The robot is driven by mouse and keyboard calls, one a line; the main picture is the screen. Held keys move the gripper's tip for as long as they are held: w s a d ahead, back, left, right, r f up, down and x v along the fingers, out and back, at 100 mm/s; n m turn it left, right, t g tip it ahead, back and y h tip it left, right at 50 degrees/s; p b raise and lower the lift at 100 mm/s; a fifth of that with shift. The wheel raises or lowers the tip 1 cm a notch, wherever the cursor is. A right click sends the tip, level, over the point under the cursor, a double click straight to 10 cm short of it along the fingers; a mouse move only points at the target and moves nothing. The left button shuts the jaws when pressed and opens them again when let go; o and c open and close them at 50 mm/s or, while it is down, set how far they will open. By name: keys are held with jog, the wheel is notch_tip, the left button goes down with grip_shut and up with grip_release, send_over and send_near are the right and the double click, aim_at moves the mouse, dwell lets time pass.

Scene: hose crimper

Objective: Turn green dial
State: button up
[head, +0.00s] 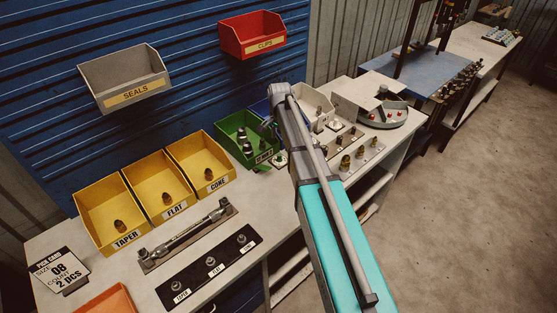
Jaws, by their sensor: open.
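I cannot pick out a green dial in the head view; my arm covers part of the bench where it could be. My arm reaches in from the lower right over the bench. My gripper (267,127) shows only in part, as small dark pieces left of the arm's far end, close to the green bin (232,128). It is open, and I see nothing held in it. Whether it touches anything is hidden.
Grey (124,78) and red (252,34) bins hang above. A white machine (357,97) and fittings stand right of my arm.

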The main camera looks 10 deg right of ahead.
aim_at(279, 155)
jog(key=shift+f+b, duration=4.6)
jog(key=shift+f, duration=0.3)
jog(key=shift+c, duration=0.3)
grip_shut()
